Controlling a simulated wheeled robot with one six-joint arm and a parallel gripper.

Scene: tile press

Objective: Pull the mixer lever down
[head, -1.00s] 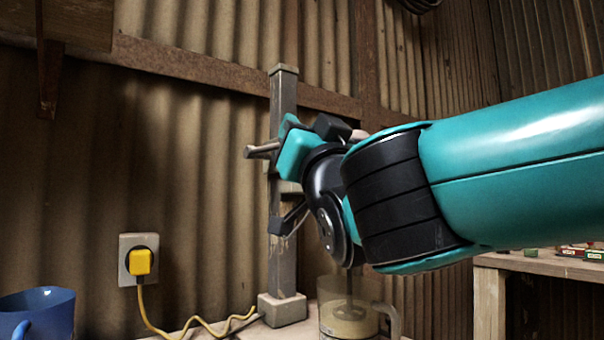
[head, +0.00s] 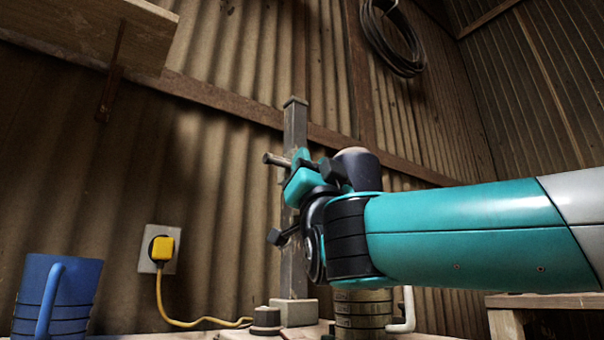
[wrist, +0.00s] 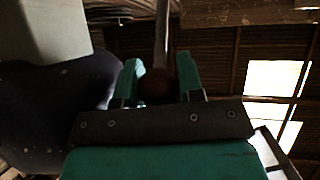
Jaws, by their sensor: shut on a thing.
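The mixer stands against the wall on a grey upright post (head: 295,125). Its dark rounded head (head: 360,168) shows behind my arm. My gripper (head: 301,180), with teal fingers, is up at the post and covers part of it. In the wrist view my gripper (wrist: 158,78) is shut on the dark brownish round end of the mixer lever (wrist: 161,38), whose thin rod runs up and away between the fingers. In the head view the gripped end is hidden by the fingers.
A blue mug (head: 58,295) stands at the left. A yellow plug (head: 161,248) sits in a wall socket, its cord running along the bench. A wooden shelf (head: 100,30) hangs upper left. A wooden table (head: 545,301) is at the right.

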